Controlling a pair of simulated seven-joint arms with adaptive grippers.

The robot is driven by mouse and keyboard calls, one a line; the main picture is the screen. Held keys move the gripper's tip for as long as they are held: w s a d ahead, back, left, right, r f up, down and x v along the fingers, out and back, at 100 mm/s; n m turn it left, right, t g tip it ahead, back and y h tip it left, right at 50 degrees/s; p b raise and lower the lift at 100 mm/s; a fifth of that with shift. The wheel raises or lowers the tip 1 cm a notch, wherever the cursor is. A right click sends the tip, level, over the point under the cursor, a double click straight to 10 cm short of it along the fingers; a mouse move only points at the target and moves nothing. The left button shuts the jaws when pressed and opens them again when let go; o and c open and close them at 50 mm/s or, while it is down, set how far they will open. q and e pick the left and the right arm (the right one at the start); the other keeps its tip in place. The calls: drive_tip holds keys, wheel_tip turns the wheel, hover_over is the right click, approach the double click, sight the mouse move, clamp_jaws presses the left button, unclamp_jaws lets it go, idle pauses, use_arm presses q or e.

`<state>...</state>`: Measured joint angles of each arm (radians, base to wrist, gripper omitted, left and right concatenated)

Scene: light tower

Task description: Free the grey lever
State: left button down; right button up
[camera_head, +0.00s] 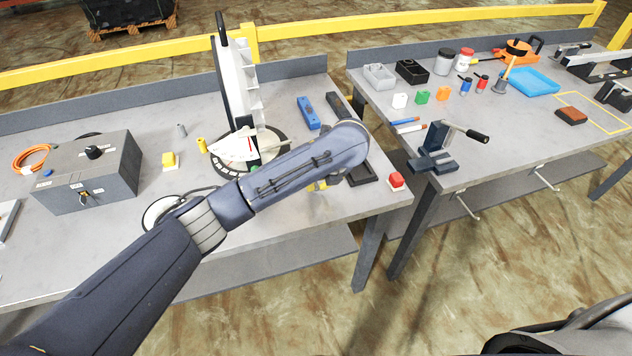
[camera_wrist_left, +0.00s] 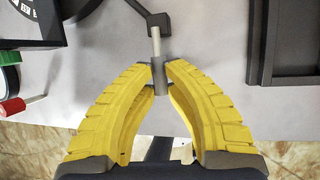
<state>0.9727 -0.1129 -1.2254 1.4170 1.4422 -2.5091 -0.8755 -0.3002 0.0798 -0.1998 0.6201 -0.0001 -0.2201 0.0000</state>
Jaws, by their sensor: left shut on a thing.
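The grey lever (camera_wrist_left: 156,45) shows in the left wrist view as a thin light rod with a thicker grey end. Its far end meets a dark angled bracket (camera_wrist_left: 156,22). My left gripper (camera_wrist_left: 159,70) has its yellow fingertips closed on the thicker end, one on each side. In the head view my left forearm and wrist hide the lever, and only a bit of yellow finger shows below the wrist. My right gripper is in neither view.
A dark tray (camera_wrist_left: 292,45) lies right of the fingers in the wrist view. In the head view, a red button (camera_head: 396,180) sits at the bench's right corner. A gap separates the two benches.

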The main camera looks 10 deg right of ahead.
use_arm(q)
drive_tip(key=shift+a, duration=0.1)
drive_tip(key=r+g, duration=0.1)
drive_tip(key=g, duration=0.2)
drive_tip(key=shift+w+r, duration=0.35)
drive_tip(key=shift+w, duration=0.05)
drive_tip(key=shift+w+a+r+g+h, duration=0.1)
drive_tip(key=shift+w+r+g+h, duration=0.25)
drive_tip(key=shift+g, duration=0.55)
drive_tip(key=shift+w+r+g+h, duration=0.15)
drive_tip(key=shift+r+g, duration=0.25)
drive_tip(key=shift+g, duration=0.5)
drive_tip(key=shift+m, duration=0.3)
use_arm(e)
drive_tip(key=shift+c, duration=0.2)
